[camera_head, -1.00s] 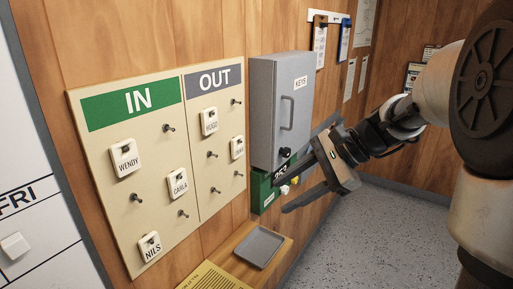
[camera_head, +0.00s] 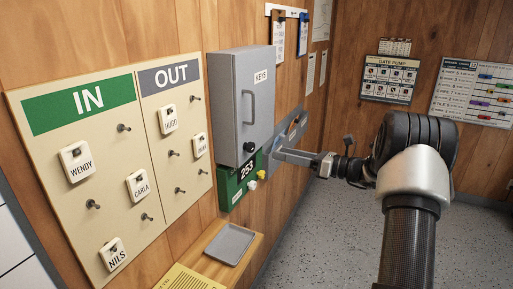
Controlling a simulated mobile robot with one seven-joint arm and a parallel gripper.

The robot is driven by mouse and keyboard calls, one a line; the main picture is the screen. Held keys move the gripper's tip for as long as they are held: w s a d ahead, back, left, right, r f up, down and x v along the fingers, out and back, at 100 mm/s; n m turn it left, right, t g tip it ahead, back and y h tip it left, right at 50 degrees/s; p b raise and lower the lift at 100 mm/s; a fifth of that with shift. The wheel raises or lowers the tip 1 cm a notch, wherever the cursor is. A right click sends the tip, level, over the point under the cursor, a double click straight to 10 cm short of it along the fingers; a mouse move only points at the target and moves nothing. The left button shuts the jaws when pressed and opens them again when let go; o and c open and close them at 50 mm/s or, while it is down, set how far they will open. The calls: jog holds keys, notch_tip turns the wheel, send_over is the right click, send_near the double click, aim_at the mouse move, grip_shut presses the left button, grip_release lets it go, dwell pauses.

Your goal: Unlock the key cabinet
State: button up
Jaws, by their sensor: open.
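The grey key cabinet (camera_head: 226,108), labelled KEYS, hangs on the wooden wall with its door closed. Its door has a bar handle (camera_head: 252,107) and a small black round lock knob (camera_head: 249,147) near the lower edge. My gripper (camera_head: 279,154) is open and empty, seen nearly edge-on. It is to the right of the cabinet's lower part, and apart from the knob in the picture. Its depth from the wall is hard to tell, and the gap between its fingers is hidden.
A green box (camera_head: 230,188) marked with digits, with pale and yellow knobs, sits below the cabinet. A grey tray (camera_head: 231,243) rests on the wooden shelf. The IN/OUT tag board (camera_head: 110,215) is at left. A grey wall plate (camera_head: 297,127) lies behind my gripper. Floor at right is clear.

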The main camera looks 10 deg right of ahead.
aim_at(253, 147)
jog(key=p+x, duration=0.1)
jog(key=x, duration=0.9)
jog(key=shift+w+a, duration=0.1)
jog(key=shift+a, duration=0.05)
jog(key=c, duration=1)
